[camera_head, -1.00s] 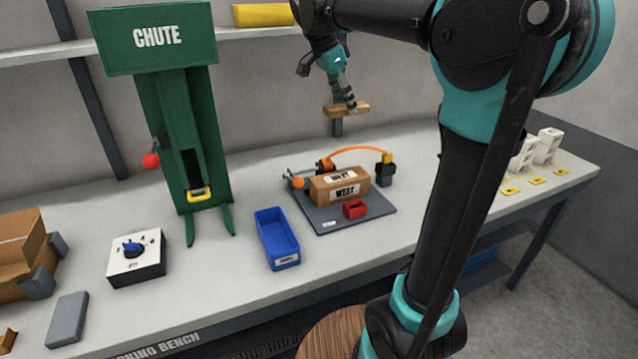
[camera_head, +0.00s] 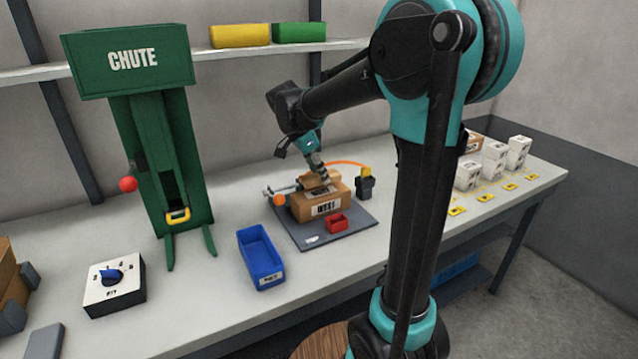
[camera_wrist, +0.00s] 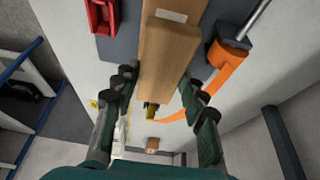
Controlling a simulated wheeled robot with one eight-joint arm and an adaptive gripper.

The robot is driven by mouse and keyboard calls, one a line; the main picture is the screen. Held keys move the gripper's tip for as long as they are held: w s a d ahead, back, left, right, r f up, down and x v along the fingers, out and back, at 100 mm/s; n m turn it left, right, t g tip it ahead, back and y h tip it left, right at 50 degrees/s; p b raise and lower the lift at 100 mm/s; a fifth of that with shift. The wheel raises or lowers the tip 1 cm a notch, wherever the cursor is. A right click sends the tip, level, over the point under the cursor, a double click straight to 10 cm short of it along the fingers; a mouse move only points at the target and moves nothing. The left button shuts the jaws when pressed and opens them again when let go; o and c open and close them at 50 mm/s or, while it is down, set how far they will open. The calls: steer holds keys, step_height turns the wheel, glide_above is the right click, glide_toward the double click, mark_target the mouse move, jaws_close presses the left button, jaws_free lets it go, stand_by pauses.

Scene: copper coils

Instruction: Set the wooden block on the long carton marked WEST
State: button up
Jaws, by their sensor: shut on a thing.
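The long carton marked WEST (camera_head: 306,210) lies on a dark grey mat (camera_head: 352,228) on the bench. My gripper (camera_head: 320,178) is just above its top, shut on the wooden block (camera_head: 310,181). The block is at the carton's top face, roughly along its length. I cannot tell whether it touches. In the wrist view the block (camera_wrist: 168,50) runs between the fingers of my gripper (camera_wrist: 160,88). Much of the carton's top is hidden by block and fingers.
An orange-ended rod (camera_head: 279,200) and a dark post with a yellow top (camera_head: 365,187) flank the carton. White boxes (camera_head: 494,158) stand at the right.

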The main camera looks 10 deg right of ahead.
mark_target(316, 176)
steer(key=shift+f, duration=1.85)
steer(key=shift+f, duration=0.1)
steer(key=o, duration=1.2)
steer(key=shift+c, duration=0.2)
steer(key=v, duration=1.2)
steer(key=shift+d, duration=0.1)
